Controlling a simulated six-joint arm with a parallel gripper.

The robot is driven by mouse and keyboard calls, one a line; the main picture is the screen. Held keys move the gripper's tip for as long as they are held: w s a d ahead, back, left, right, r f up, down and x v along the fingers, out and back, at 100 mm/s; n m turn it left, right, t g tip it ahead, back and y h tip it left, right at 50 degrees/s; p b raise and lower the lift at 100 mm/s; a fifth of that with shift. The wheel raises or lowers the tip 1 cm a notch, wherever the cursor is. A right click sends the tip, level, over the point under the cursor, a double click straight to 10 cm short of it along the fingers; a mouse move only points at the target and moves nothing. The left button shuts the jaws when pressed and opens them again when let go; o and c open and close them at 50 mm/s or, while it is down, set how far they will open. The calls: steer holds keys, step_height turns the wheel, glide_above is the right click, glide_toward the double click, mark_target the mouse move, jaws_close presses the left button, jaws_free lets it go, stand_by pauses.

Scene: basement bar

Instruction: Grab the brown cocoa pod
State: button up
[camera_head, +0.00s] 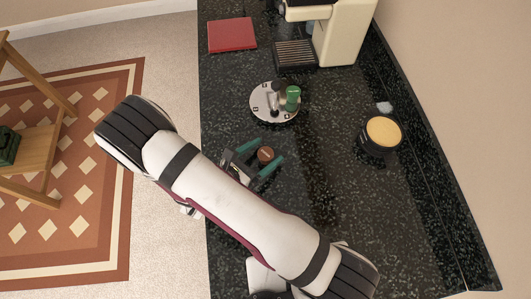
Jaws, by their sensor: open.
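A small brown object (265,155), which looks like the brown cocoa pod, lies on the dark speckled counter near the middle of the head view. My gripper (263,158) is open, with its two green fingers on either side of the brown object. One finger is at its upper left and the other at its lower right. I cannot tell whether the fingers touch it or how high they are above the counter. My arm hides the counter below and to the left.
A round metal plate (262,110) with a green-topped item (293,97) is just above the gripper. A dark cup with a tan top (383,132) stands to the right. A cream coffee machine (342,35) and a red square (232,35) are at the back.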

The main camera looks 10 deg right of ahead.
mark_target(270, 150)
steer(key=x, duration=0.3)
steer(key=shift+d+f, duration=0.25)
jaws_close()
